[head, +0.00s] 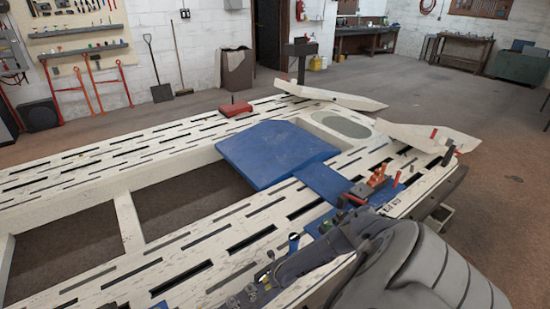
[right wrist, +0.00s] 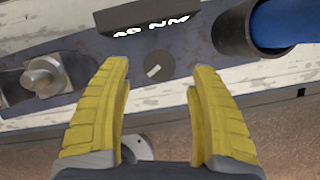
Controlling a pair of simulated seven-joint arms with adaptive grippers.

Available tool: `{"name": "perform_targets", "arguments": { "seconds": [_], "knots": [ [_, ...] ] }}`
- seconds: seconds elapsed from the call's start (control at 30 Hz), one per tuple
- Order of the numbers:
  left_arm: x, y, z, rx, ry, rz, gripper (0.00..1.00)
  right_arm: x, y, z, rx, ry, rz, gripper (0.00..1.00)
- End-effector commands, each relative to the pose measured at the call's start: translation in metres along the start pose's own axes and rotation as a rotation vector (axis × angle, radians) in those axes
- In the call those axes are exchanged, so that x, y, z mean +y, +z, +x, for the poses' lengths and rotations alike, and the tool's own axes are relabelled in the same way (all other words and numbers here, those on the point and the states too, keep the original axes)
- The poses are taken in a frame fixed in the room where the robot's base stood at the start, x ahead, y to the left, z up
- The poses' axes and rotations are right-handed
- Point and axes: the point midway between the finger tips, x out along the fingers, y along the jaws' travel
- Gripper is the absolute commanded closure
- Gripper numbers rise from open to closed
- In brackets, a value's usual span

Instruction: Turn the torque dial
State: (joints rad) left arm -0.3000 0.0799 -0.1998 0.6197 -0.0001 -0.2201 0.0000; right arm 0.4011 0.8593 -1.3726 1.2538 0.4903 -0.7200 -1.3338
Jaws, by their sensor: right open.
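The torque dial (right wrist: 158,67) is a small dark round knob with a short white slanted mark, seen in the right wrist view. It sits just below a dark block (right wrist: 152,18) with the white reading "40 NM". My right gripper (right wrist: 160,76) is open, its two yellow fingers apart with the dial showing between their tips. Whether the fingers touch the dial, or how high they are above it, I cannot tell. In the head view my grey right arm reaches over the bench's near edge; its fingers and the dial cannot be made out. My left gripper is not in view.
A grey metal fitting (right wrist: 45,76) lies left of the dial, and a blue cylinder in a dark round holder (right wrist: 250,30) stands to the right. The white slotted bench (head: 85,255) carries blue panels (head: 275,150), a red block (head: 236,109) and orange-red tools (head: 376,180).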

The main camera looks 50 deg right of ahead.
Motion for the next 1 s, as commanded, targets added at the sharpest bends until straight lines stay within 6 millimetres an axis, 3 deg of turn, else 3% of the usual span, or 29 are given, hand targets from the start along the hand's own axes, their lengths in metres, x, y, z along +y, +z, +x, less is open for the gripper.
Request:
{"name": "perform_targets", "arguments": {
  "seconds": [0.4,1.0],
  "knots": [
    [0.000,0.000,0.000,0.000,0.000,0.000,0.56,0.000,0.000,0.034,-0.001,0.000,0.001,0.39],
    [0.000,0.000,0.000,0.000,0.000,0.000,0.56,0.000,0.001,0.041,-0.001,0.001,0.000,0.41]
  ]
}}
